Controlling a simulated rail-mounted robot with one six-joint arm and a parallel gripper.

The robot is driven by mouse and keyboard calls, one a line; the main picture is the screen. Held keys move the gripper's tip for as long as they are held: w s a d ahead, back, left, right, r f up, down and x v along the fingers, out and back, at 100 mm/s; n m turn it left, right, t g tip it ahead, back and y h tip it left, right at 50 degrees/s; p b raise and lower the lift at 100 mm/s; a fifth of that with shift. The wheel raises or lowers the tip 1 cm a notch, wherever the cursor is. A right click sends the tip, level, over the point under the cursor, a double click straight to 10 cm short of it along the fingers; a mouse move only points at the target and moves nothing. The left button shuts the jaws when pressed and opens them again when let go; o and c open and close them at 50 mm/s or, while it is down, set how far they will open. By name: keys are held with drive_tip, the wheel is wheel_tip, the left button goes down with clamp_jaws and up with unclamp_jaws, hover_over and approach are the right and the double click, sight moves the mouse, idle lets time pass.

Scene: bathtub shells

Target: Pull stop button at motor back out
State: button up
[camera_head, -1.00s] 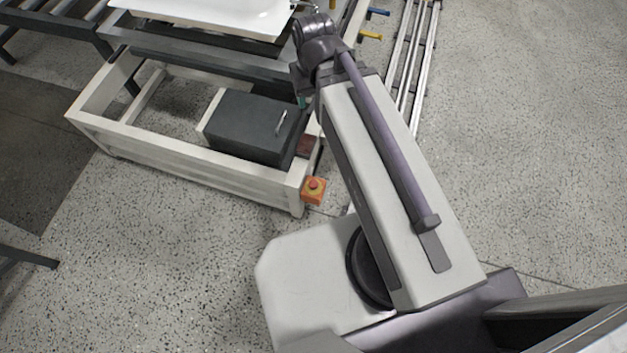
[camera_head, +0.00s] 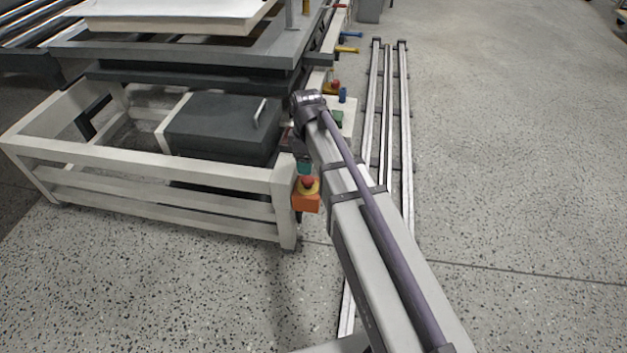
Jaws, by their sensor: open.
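A red mushroom stop button (camera_head: 307,183) sits on a yellow collar on an orange box (camera_head: 306,202) at the near right corner of the white frame. A second red button (camera_head: 332,85) on a yellow base shows farther back along the machine's right side. A dark grey box with a handle (camera_head: 222,128), which looks like a motor housing, lies inside the frame. My arm reaches up to a dark joint above and just right of the near button. My gripper is not clearly visible; the arm hides what lies beyond that joint. A small teal part (camera_head: 304,167) shows just above the near button.
The white frame (camera_head: 150,205) is left of the near button. A white tub shell (camera_head: 175,12) rests on the grey machine above. Blue and yellow handles (camera_head: 348,50) stick out behind. Metal floor rails (camera_head: 405,140) run on the right, with open floor beyond.

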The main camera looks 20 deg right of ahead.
sight(308, 178)
drive_tip(key=shift+w, duration=0.25)
drive_tip(key=shift+f+b, duration=0.35)
wheel_tip(308, 178, down, 8)
drive_tip(key=b, duration=0.7)
drive_tip(key=shift+r, duration=0.25)
drive_tip(key=shift+r, duration=0.1)
